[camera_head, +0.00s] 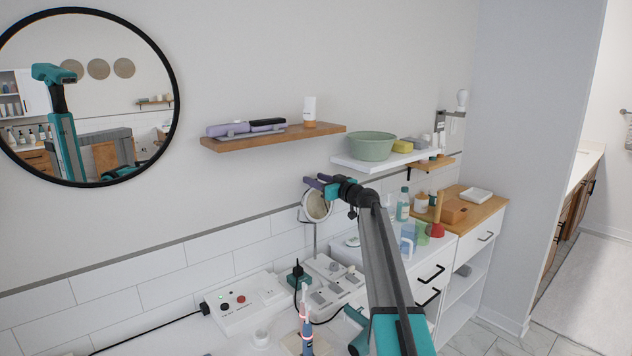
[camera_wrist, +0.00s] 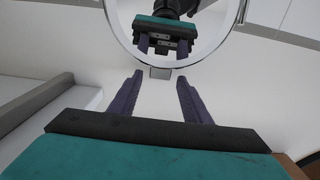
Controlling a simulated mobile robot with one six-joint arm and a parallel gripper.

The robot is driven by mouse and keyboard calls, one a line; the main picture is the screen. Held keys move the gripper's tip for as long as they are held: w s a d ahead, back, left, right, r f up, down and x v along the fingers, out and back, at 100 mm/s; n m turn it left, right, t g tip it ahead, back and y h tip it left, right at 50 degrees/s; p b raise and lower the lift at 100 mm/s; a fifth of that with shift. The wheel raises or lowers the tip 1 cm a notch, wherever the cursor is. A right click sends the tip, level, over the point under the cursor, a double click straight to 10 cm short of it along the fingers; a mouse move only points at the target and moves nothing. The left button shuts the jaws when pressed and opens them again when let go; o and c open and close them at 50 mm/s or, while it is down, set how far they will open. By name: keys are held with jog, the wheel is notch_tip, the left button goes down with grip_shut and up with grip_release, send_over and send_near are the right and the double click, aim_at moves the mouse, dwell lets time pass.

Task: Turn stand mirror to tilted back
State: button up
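The stand mirror (camera_head: 318,206) is a small round mirror on a thin upright stand, at the back of the white counter against the tiled wall. My gripper (camera_head: 315,184) is in front of its upper part in the head view and hides some of the rim. In the wrist view the mirror's round face (camera_wrist: 215,28) fills the top and reflects my gripper. The two purple fingers (camera_wrist: 158,82) are apart with nothing between them, pointing at the mirror's lower rim and a small grey block there. I cannot tell whether a finger touches the mirror. Its exact tilt is unclear.
A wooden shelf (camera_head: 272,140) and a white shelf (camera_head: 385,160) with a green bowl (camera_head: 371,146) hang above. A white control box (camera_head: 243,306) and a toothbrush (camera_head: 307,330) are on the counter. Bottles and a plunger (camera_head: 437,229) stand to the right.

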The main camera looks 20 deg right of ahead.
jog(key=b+v, duration=0.4)
jog(key=v, duration=1)
jog(key=shift+w+a+f, duration=0.1)
jog(key=c, duration=0.9)
jog(key=shift+m, duration=0.4)
grip_shut()
jog(key=shift+s+d+r+m+g+h+p, duration=0.2)
jog(key=shift+r+m+g+p, duration=0.35)
jog(key=shift+m, duration=2.3)
jog(key=shift+s+d+r+m+g+h+p, duration=0.2)
jog(key=shift+r+m+p, duration=0.5)
jog(key=shift+m, duration=2.2)
jog(key=shift+s+d+r+m+g+h+p, duration=0.15)
jog(key=shift+s+r+m+g+p, duration=0.4)
jog(key=shift+m, duration=2.3)
